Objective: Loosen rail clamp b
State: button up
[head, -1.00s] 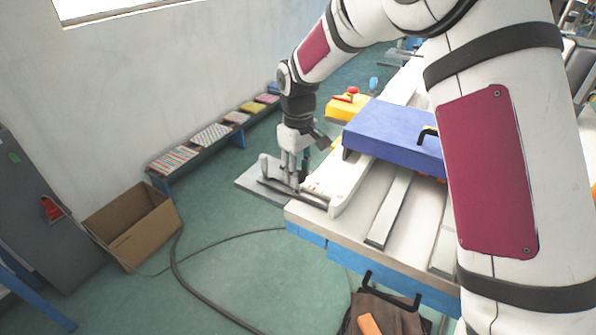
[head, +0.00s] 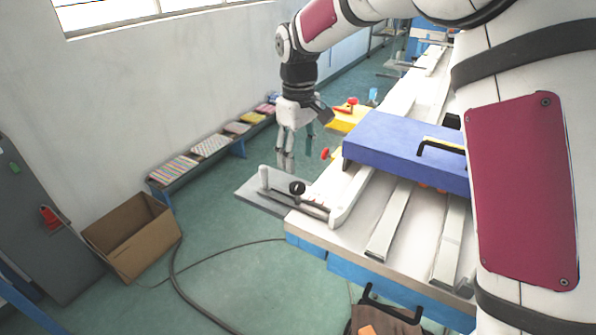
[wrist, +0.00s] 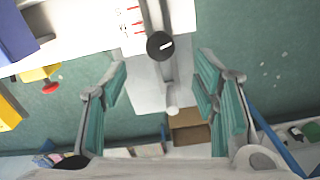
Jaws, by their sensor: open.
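A black round knob (head: 297,187) sits on the slotted grey rail plate (head: 250,193) at the table's near left corner. In the wrist view the knob (wrist: 160,45) shows a white mark on top. It looks like a rail clamp's knob, but no letter is readable. My gripper (head: 286,166) is open and empty, above and apart from the knob, fingers pointing down. In the wrist view the open fingers (wrist: 164,75) lie either side of the rail, with the knob between and beyond their tips.
A blue block (head: 405,145) with a black handle lies on the table right of my gripper. A red knob (head: 325,153) and a yellow box (head: 348,117) are close behind. A cardboard box (head: 132,236) stands on the floor at left.

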jog(key=shift+r, duration=1.75)
jog(key=s+d+r+m+t+p, duration=0.1)
jog(key=s+d+r+m, duration=0.1)
jog(key=s+d+r, duration=0.5)
jog(key=s+d+r+m+t+p, duration=0.1)
jog(key=s+d+r+m, duration=0.2)
jog(key=s, duration=0.5)
jog(key=s+d+m+t, duration=0.1)
jog(key=s+d+m, duration=0.1)
jog(key=s, duration=0.8)
jog(key=s+d+m+t+p, duration=0.1)
jog(key=s+d, duration=0.3)
jog(key=s, duration=0.6)
jog(key=shift+s+d+f+m, duration=0.15)
jog(key=shift+d+f+m, duration=0.1)
jog(key=shift+d+m, duration=0.15)
jog(key=shift+a, duration=0.1)
